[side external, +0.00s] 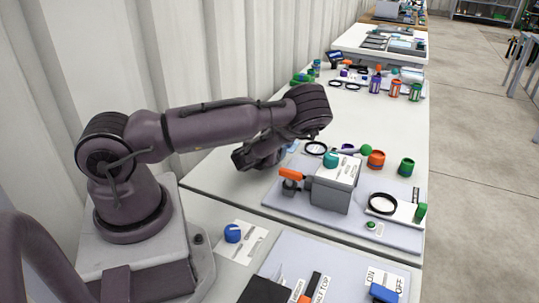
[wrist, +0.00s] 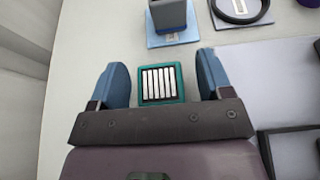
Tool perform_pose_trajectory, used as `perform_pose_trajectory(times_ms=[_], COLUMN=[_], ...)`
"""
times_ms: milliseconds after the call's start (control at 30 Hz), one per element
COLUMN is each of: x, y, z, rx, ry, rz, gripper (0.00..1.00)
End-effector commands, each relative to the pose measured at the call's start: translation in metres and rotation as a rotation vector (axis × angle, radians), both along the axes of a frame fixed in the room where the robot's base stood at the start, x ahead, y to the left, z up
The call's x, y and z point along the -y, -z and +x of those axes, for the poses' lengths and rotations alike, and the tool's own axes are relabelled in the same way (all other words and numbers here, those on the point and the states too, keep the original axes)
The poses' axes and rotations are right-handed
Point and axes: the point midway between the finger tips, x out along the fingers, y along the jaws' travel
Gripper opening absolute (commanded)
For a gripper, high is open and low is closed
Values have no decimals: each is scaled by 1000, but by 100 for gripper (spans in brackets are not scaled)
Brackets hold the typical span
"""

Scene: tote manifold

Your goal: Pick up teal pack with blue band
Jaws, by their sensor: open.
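A small teal pack (wrist: 141,88) with white bars on a dark face lies on the pale table, between my gripper's fingers in the wrist view. No blue band shows on the side I see. My gripper (wrist: 162,80) is open, with one blue finger on each side of the pack. A gap shows on both sides, wider on the right, and I cannot tell the height above it. In the side external view, my arm bends down over the table near the wall. The fingers and the pack cannot be made out there.
A grey-blue block on a light blue base (wrist: 155,40) and a dark ring (wrist: 240,10) lie beyond the pack. The table left of it is bare. A grey box (side external: 334,190) with an orange-handled valve (side external: 292,174) stands right of my wrist.

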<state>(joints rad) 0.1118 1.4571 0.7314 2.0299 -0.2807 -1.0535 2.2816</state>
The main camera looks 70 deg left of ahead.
Motion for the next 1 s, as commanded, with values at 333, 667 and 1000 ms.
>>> perform_pose_trajectory(times_ms=[333, 667, 1000], x=[0, 0, 1], y=[0, 0, -49], z=[0, 0, 1], rx=[-1, 0, 4], ry=[1, 1, 1], rz=[0, 0, 2], gripper=[40, 18, 18])
